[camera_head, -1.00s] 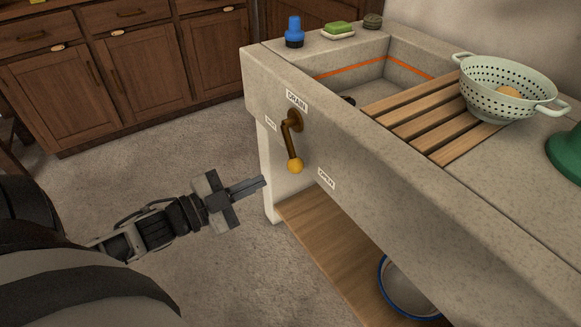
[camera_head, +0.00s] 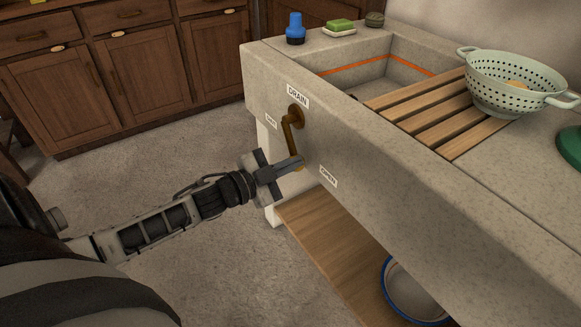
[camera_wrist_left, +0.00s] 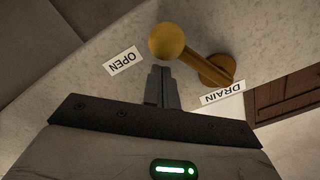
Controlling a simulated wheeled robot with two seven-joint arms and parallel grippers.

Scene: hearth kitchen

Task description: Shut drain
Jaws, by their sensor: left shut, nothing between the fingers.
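The brass drain lever (camera_head: 289,135) hangs down from its pivot under the DRAIN label (camera_head: 298,96) on the sink's front. Its knob is mostly hidden behind my left gripper in the head view; the yellow knob (camera_wrist_left: 167,41) shows clearly in the left wrist view. A small label (camera_head: 271,121), hard to read, is left of the lever, and the OPEN label (camera_head: 328,176) is lower right. My left gripper (camera_head: 297,163) is shut and empty, its fingertips close to the knob. I cannot tell whether they touch. My right gripper is not in view.
The stone sink counter (camera_head: 400,190) carries a slatted wooden rack (camera_head: 430,112), a pale green colander (camera_head: 510,85), a blue bottle (camera_head: 295,30) and green soap (camera_head: 340,25). A wooden shelf (camera_head: 325,245) with a blue-rimmed bowl (camera_head: 413,292) is below. Open floor lies left.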

